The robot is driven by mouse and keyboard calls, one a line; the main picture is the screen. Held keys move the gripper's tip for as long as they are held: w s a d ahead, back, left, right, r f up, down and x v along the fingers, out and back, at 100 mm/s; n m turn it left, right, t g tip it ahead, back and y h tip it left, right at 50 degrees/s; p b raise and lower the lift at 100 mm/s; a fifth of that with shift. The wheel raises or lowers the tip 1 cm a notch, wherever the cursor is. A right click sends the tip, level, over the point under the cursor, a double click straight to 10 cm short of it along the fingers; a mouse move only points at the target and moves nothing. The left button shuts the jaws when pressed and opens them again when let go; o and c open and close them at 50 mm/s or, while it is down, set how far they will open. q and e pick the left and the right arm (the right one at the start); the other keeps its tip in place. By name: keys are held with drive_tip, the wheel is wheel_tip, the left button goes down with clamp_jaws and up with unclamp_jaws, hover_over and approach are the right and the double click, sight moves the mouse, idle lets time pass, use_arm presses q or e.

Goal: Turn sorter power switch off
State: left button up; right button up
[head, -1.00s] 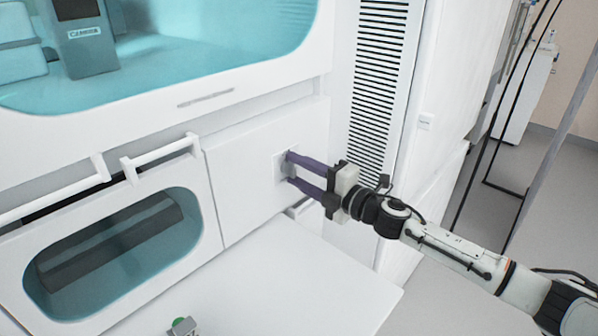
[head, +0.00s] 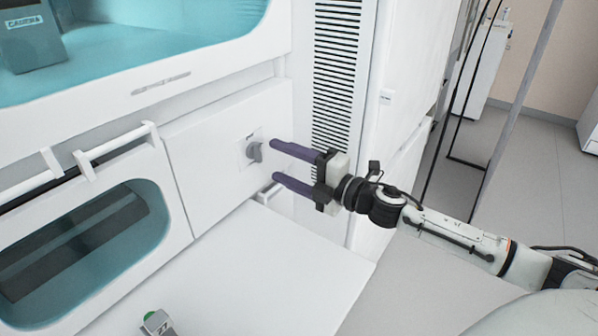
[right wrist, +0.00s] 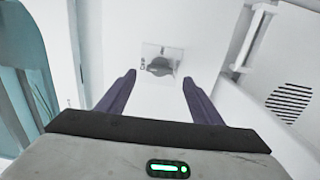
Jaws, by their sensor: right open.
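The sorter power switch (head: 254,151) is a grey rotary knob on a small square plate, set in the white front panel. My right gripper (head: 273,162) is open, its two purple fingers apart and empty, a short way to the right of the knob in the head view. In the right wrist view the knob (right wrist: 160,66) lies ahead, centred between the open fingertips (right wrist: 158,80) and apart from them. A small label beside the knob is too blurred to read. My left gripper is not in view.
A white work surface (head: 250,270) lies below the panel, with a small grey device with a green button (head: 155,322) near its front. A vented panel (head: 338,75) stands right of the switch. White handles (head: 115,152) and a teal window (head: 85,250) are at left.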

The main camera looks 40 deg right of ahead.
drive_tip(key=shift+v, duration=2.35)
